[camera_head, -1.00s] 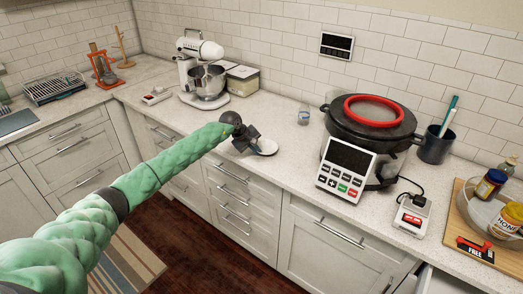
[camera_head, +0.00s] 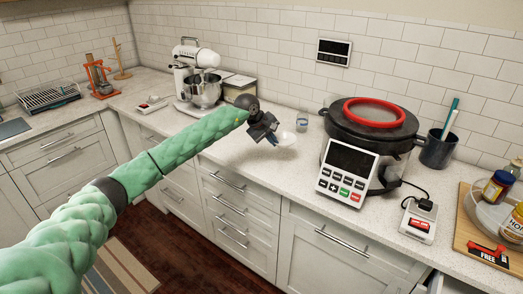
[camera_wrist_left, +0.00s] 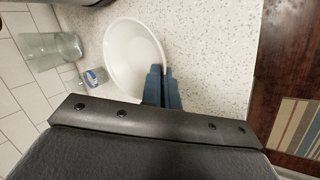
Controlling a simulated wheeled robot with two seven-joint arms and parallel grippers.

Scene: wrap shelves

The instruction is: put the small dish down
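The small dish is a plain white shallow bowl (camera_head: 287,141) over the middle of the counter, partly behind my left gripper (camera_head: 274,136). In the left wrist view the dish (camera_wrist_left: 128,58) shows its empty inside, with my gripper's two blue-grey fingers (camera_wrist_left: 163,82) close together at its edge. The left gripper is shut on this edge. I cannot tell whether the dish's underside touches the counter. My right gripper is in neither view.
A small glass (camera_head: 302,122) stands just behind the dish. A stand mixer (camera_head: 197,75) is to the left, and a large cooker (camera_head: 362,145) with a red ring is to the right. Clear counter (camera_head: 262,172) lies in front of the dish.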

